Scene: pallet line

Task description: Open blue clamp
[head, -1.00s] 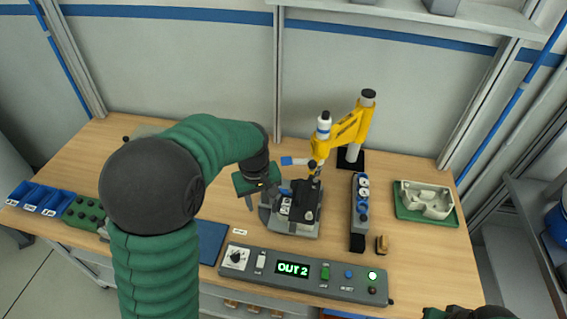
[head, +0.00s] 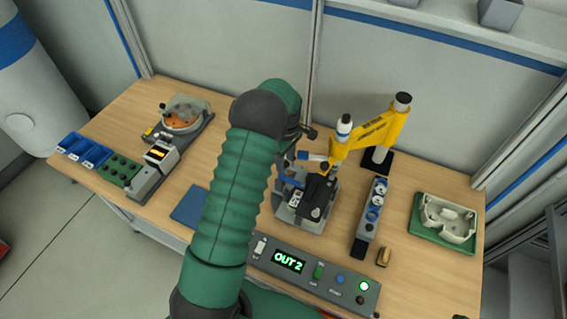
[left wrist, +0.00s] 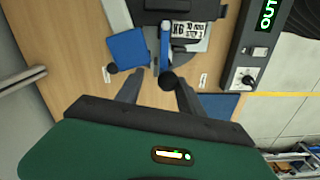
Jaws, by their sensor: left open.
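The blue clamp lever (left wrist: 165,45) ends in a round black knob (left wrist: 168,82) and stands at the grey fixture (head: 300,212), which has a black block (head: 320,190) on it. In the left wrist view my left gripper (left wrist: 159,74) is open, its two dark fingers on either side of the lever's knob end. Whether they touch it I cannot tell. In the head view the blue clamp (head: 289,183) shows only in part, and my green arm hides most of the left gripper. My right gripper is out of view.
A yellow arm (head: 368,133) rises behind the fixture. A control panel (head: 320,279) reading OUT 2 lies in front. A grey rail with blue parts (head: 362,240) and a green tray (head: 432,243) stand right. A blue flat piece (left wrist: 127,48) is beside the lever.

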